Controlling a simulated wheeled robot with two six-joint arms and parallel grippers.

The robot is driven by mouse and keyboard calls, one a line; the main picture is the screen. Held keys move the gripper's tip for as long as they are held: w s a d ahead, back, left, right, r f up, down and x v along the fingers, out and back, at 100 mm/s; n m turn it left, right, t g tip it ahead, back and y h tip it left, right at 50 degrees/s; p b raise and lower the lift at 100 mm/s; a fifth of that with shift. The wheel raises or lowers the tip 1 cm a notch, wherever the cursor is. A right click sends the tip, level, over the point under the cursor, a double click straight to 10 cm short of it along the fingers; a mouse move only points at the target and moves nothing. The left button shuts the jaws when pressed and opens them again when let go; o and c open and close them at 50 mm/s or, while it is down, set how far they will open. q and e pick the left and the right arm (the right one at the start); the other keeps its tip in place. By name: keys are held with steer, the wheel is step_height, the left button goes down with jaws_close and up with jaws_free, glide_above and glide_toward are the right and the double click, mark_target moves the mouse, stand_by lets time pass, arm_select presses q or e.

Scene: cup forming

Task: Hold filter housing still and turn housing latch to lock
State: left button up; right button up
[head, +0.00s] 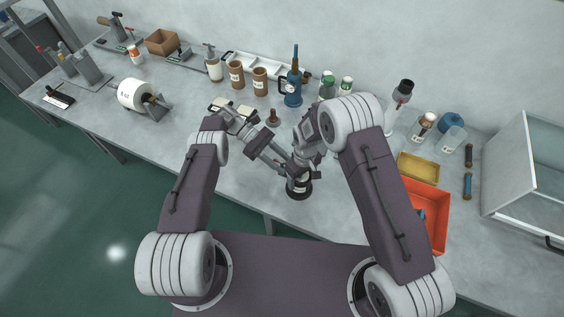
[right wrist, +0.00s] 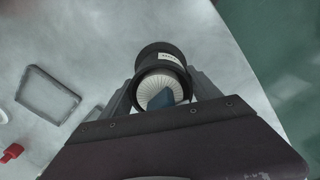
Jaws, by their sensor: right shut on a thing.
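The filter housing (head: 299,190) is a short black cylinder with a white label, upright near the table's front edge. In the right wrist view the housing (right wrist: 161,53) shows a white pleated filter (right wrist: 161,79) in its open mouth, with a flat blue piece (right wrist: 162,99) in front; I cannot tell whether this is the latch. My right gripper (head: 303,170) comes down from above and is shut on the housing, its fingers on both sides. My left gripper (head: 284,169) reaches in from the left, close to the housing's top; its fingers are too small and covered to read.
An orange bin (head: 437,222) and a yellow tray (head: 418,168) stand to the right, near a glass-sided cabinet (head: 525,180). Bottles and brown jars (head: 260,80) line the back. A small wooden-handled tool (head: 272,117) stands behind my grippers.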

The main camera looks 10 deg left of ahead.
arm_select(q)
steer(key=shift+w, duration=0.1)
arm_select(e)
steer(key=o, duration=2)
